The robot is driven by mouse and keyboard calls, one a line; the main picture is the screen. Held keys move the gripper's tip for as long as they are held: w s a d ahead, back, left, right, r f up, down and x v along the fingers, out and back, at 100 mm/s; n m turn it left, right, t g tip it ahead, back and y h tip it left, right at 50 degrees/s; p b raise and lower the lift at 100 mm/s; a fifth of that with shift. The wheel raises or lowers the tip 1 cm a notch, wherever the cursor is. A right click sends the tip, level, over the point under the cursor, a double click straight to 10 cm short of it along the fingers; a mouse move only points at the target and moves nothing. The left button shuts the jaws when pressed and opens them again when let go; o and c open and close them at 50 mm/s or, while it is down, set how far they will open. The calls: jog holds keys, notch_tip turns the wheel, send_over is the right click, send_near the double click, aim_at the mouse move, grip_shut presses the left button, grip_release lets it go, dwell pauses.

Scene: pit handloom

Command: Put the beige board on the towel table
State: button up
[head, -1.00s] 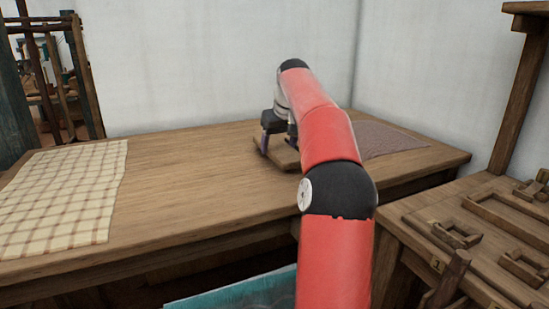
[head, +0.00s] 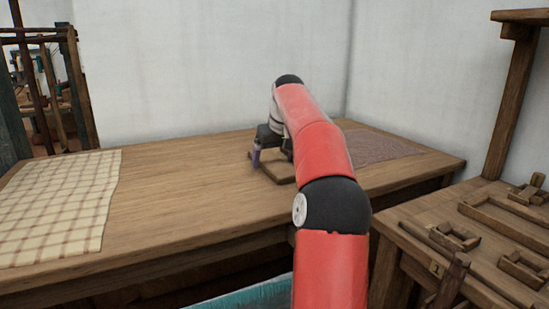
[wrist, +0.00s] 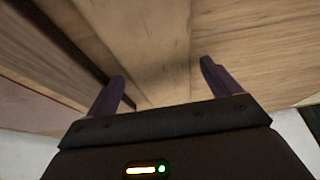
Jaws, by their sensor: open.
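The beige board (head: 284,179) is a flat wooden piece on the wooden table (head: 185,200), partly hidden under my gripper and arm. The checked towel (head: 58,210) lies flat at the table's left end. My gripper (head: 272,160) is low over the board, its fingers pointing down and apart. In the wrist view, the board (wrist: 145,50) runs between the two fingertips (wrist: 160,82), with a gap visible on each side. Whether the board rests fully flat is hard to tell.
A mauve-brown cloth (head: 378,146) lies at the table's right end. A lower bench (head: 480,240) with several wooden frames and parts stands at right, with an upright post. The table top between towel and board is clear. Pale walls stand behind.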

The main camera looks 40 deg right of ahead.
jog(key=p+v, duration=0.3)
jog(key=v, duration=0.9)
jog(key=shift+s, duration=0.1)
